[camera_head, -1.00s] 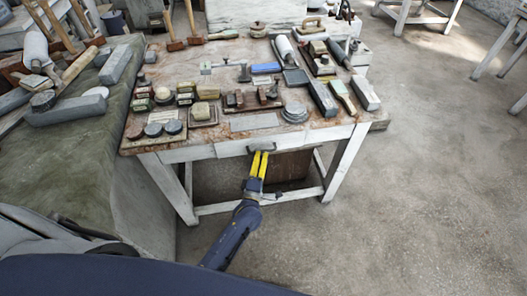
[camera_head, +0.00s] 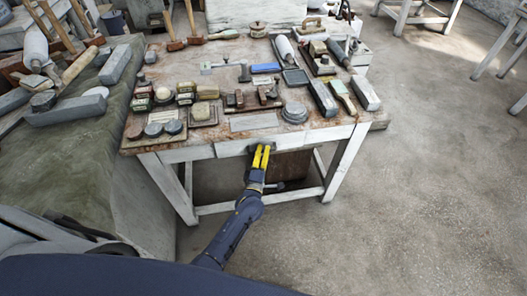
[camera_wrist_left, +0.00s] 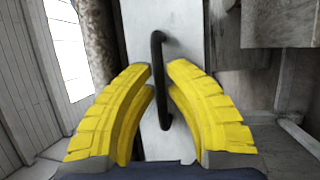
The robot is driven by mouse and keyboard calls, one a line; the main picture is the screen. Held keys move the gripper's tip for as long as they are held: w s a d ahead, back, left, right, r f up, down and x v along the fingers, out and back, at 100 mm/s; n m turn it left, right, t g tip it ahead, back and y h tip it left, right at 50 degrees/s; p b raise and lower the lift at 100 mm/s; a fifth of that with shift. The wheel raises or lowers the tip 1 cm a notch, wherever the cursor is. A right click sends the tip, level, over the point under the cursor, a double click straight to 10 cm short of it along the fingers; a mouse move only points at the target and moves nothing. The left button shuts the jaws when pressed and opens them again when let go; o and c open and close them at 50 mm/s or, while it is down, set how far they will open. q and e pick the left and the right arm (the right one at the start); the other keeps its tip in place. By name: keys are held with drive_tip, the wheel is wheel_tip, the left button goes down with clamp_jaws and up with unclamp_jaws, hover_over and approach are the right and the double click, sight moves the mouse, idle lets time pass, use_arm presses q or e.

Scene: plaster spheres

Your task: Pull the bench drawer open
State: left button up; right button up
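The bench drawer (camera_head: 231,149) is a pale, worn panel under the top of the workbench (camera_head: 174,155). It looks closed. Its dark bow-shaped handle (camera_wrist_left: 157,80) stands out from the pale front in the left wrist view. My left gripper (camera_head: 261,148) is at the handle, with its yellow fingers pointing at the drawer front. In the left wrist view, the fingertips (camera_wrist_left: 160,66) are on either side of the handle bar. The left finger is close to the bar, and a narrow pale gap shows beside the right finger. My right gripper is not in view.
The bench top carries several blocks, tins and tools, including a blue block (camera_head: 265,68) and a round grey disc (camera_head: 295,112). A green-topped slab (camera_head: 75,150) stands close on the left. The concrete floor (camera_head: 420,200) to the right is clear.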

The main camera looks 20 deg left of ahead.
use_arm(q)
clamp_jaws()
drive_tip(key=s+d, duration=0.5)
drive_tip(key=s, duration=0.5)
drive_tip(key=s+d, duration=0.5)
drive_tip(key=s, duration=0.5)
drive_tip(key=shift+s+d, duration=0.15)
drive_tip(key=shift+d, duration=0.15)
drive_tip(key=shift+r, duration=0.1)
drive_tip(key=o, duration=0.5)
unclamp_jaws()
drive_tip(key=shift+a, duration=0.1)
